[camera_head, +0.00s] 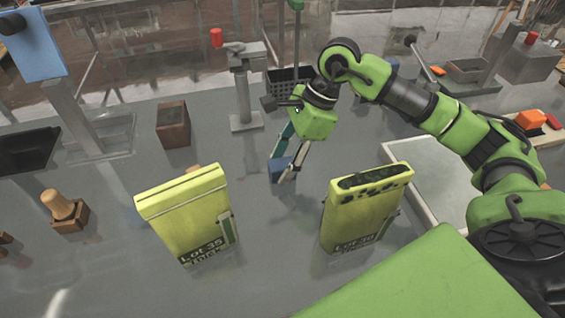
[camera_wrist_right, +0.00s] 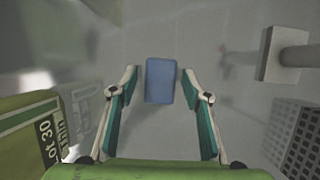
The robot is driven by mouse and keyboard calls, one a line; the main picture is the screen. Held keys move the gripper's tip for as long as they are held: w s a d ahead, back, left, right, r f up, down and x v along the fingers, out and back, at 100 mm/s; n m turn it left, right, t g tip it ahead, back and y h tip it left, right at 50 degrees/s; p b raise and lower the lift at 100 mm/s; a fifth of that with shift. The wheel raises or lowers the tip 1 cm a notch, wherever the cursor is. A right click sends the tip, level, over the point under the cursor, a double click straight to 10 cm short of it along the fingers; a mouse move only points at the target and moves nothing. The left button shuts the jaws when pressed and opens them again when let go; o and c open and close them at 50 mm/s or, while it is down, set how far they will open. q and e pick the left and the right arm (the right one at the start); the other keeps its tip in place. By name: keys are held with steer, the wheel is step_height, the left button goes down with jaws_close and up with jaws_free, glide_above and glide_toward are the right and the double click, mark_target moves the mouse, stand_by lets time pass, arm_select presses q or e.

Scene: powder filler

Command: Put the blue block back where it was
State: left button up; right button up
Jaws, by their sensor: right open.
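The blue block (camera_head: 279,168) lies on the grey table between the two yellow boxes. It also shows in the right wrist view (camera_wrist_right: 160,80), near the fingertips and between their lines, with a gap on each side. My right gripper (camera_head: 284,173) points down at the block with its fingers apart. In the right wrist view the gripper (camera_wrist_right: 160,78) is open and holds nothing. In the head view the fingers hide part of the block. My left gripper is in no view.
A yellow box marked Lot 35 (camera_head: 187,213) stands left of the block. Another yellow box (camera_head: 362,212), with an open dark top, stands to its right. A pale tray (camera_head: 418,200) lies right.

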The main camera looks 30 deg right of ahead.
steer(key=b+v, duration=0.1)
steer(key=v, duration=1)
steer(key=shift+s+d+r, duration=0.1)
